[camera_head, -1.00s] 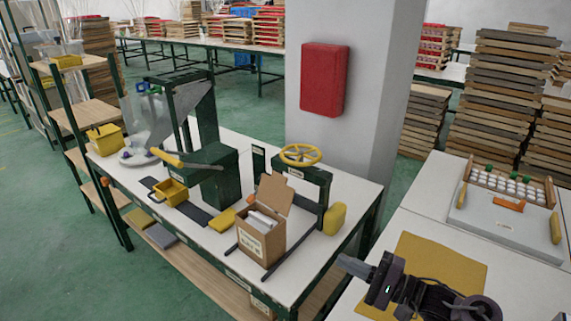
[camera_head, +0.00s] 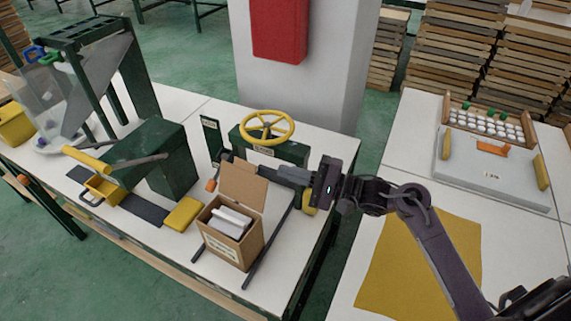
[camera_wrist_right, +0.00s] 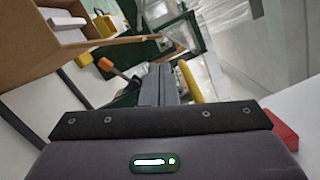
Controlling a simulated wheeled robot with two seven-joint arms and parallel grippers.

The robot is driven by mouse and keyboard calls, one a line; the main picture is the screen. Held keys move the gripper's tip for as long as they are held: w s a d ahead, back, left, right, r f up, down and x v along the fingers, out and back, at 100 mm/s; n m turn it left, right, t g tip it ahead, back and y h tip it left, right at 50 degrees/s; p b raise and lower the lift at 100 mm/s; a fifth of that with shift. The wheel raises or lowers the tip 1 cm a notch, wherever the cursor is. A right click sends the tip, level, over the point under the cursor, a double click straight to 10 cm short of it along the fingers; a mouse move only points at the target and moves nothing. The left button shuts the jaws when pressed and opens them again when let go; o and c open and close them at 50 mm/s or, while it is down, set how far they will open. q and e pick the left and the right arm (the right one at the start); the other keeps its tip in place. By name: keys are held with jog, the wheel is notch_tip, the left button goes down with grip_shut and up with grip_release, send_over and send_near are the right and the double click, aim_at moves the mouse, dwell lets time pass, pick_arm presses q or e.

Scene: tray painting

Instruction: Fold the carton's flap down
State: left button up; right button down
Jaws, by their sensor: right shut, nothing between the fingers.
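The open brown carton (camera_head: 244,258) stands on the white workbench with white packets (camera_head: 232,220) inside. Its flap (camera_head: 243,186) stands up at the back, leaning slightly back. My right gripper (camera_head: 283,173) is shut and empty, level with the flap's upper part and just right of it; I cannot tell whether it touches. In the right wrist view the shut fingers (camera_wrist_right: 158,85) point away from me, with the carton (camera_wrist_right: 25,35) at upper left and its flap (camera_wrist_right: 125,42) reaching toward the fingertips. My left gripper is not in view.
A green press with a yellow handwheel (camera_head: 267,126) stands behind the carton. A yellow block (camera_head: 183,213) and dark rails (camera_head: 267,245) lie beside it. A green lever machine (camera_head: 165,160) stands left. A yellow mat (camera_head: 385,265) lies on the right table.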

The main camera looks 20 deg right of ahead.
aim_at(242, 183)
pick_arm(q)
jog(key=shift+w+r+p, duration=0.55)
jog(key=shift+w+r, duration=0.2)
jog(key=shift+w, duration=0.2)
pick_arm(e)
jog(key=x, duration=0.7)
jog(key=shift+w+a, duration=0.25)
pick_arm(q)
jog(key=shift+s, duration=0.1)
